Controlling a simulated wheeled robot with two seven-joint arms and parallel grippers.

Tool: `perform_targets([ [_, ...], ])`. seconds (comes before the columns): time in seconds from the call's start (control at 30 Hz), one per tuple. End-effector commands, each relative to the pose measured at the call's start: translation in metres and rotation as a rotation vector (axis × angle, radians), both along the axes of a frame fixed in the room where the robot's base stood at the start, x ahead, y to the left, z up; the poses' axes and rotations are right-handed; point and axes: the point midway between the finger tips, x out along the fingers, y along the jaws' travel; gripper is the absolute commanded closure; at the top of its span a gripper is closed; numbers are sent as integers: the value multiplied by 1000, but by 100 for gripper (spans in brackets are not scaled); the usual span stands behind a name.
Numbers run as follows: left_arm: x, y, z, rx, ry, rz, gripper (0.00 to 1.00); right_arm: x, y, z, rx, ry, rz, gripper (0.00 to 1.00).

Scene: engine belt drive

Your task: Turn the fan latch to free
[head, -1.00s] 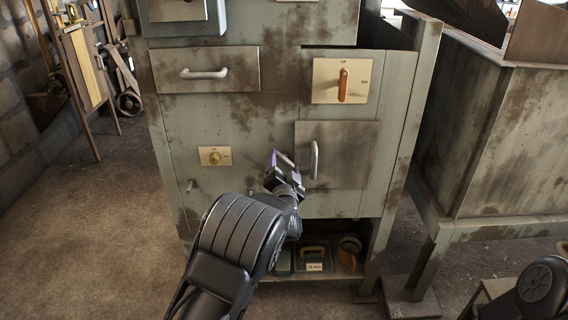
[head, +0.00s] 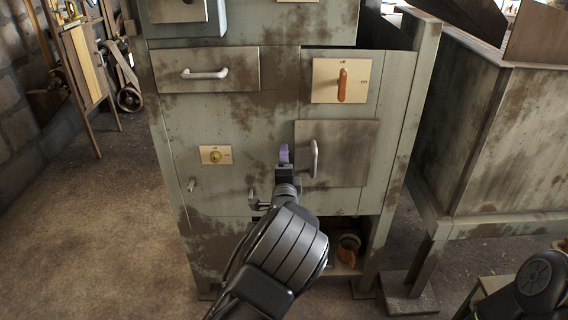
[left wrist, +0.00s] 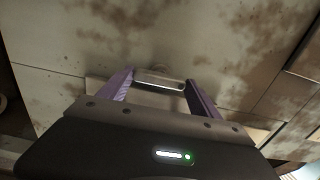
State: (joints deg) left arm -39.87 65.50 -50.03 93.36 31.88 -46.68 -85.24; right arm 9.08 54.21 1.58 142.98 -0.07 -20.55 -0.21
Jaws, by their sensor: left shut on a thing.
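My left gripper (head: 284,154) is at the cabinet front, just left of the lower door's handle. In the left wrist view its purple fingers stand on both sides of a silver bar-like handle (left wrist: 160,84), and it is shut on this handle. In the head view my gripper and arm hide the handle. I cannot read a label that names it as the fan latch. A pale surface shows partly behind the gripper in the left wrist view. My right gripper is not in view.
The lower door (head: 345,135) has a vertical handle (head: 315,158) close to my gripper. An orange lever (head: 342,86) sits on a pale plate above. A brass knob (head: 215,156) is left, a drawer handle (head: 205,74) upper left. A small metal peg (head: 191,185) sticks out lower left.

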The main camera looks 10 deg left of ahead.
Motion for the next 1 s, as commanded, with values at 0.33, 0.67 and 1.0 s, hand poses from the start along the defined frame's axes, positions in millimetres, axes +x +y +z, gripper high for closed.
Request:
perform_targets([
  [0.33,0,-1,-1,36,12,-1,68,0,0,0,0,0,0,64],
  [0.67,0,0,-1,35,12,-1,18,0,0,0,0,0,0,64],
  [1.0,0,0,0,33,9,0,5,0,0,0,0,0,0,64],
])
